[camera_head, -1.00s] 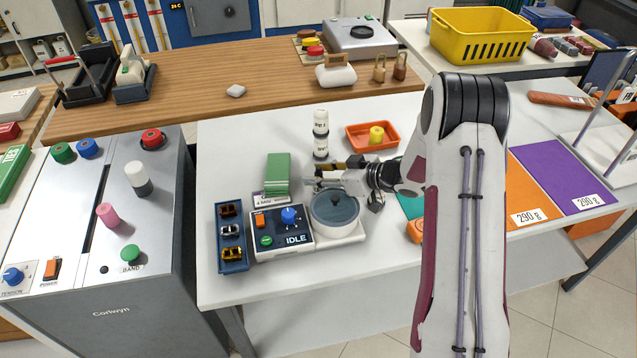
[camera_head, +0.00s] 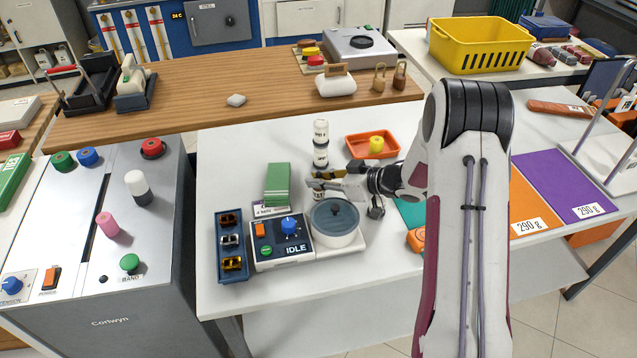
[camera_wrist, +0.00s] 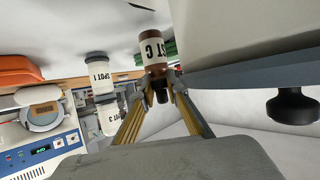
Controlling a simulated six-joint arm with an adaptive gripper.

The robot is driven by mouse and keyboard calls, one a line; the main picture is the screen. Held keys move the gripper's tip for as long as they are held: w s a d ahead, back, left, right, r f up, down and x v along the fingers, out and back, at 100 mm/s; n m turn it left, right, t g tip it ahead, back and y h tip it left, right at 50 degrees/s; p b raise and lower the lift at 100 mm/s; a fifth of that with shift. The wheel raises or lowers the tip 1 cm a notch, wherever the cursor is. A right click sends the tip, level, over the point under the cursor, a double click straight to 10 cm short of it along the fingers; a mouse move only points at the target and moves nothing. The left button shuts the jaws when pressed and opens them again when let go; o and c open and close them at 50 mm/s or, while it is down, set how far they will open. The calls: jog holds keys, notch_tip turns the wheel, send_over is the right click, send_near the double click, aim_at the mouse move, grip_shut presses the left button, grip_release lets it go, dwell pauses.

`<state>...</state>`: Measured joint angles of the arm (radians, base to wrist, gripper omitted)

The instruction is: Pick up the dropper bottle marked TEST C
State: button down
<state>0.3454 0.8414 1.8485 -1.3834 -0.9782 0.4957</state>
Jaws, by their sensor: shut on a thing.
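The brown dropper bottle (camera_wrist: 153,50) with a white label shows in the wrist view between my fingertips. Its label reads "ST C" upside down; the rest is out of sight. My gripper (camera_wrist: 157,80) is shut on it. In the head view my gripper (camera_head: 317,183) is just behind the grey-lidded pot, and the held bottle is mostly hidden by the fingers. Two white bottles marked SPOT stand behind it, the far one (camera_head: 320,131) and the nearer one (camera_head: 320,155). They also show in the wrist view, SPOT 1 (camera_wrist: 100,76) and SPOT 3 (camera_wrist: 111,118).
The pot (camera_head: 334,218) and control box (camera_head: 281,239) stand close in front. A green block (camera_head: 277,182) is to the left. An orange tray (camera_head: 364,145) with a yellow piece is behind to the right. White table surface is clear behind the green block.

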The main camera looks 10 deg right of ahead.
jog(key=shift+r, duration=4.3)
